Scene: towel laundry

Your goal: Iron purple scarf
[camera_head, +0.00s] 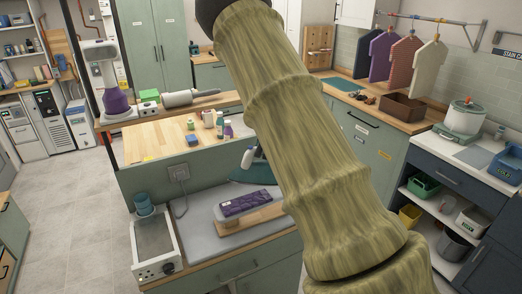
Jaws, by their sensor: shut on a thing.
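The purple scarf (246,202) appears as a folded, quilted-looking purple bundle. It lies on a wooden board (252,221) on the grey work surface, left of my arm. Behind it is a dark teal pad (250,174) with a pointed left end. A small white item (247,158) with a dark part stands at or above this pad. It may be an iron or a spray bottle; I cannot tell which. My large greenish, ribbed arm crosses the middle of the view and hides what is behind it. My gripper does not show.
A metal-topped appliance (154,247) and a teal cup (144,204) stand left of the board. A wooden counter (150,147) with bottles lies behind. Hanging shirts (402,58), a brown box (402,107) and shelves with bins are at right. The floor (65,200) at left is clear.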

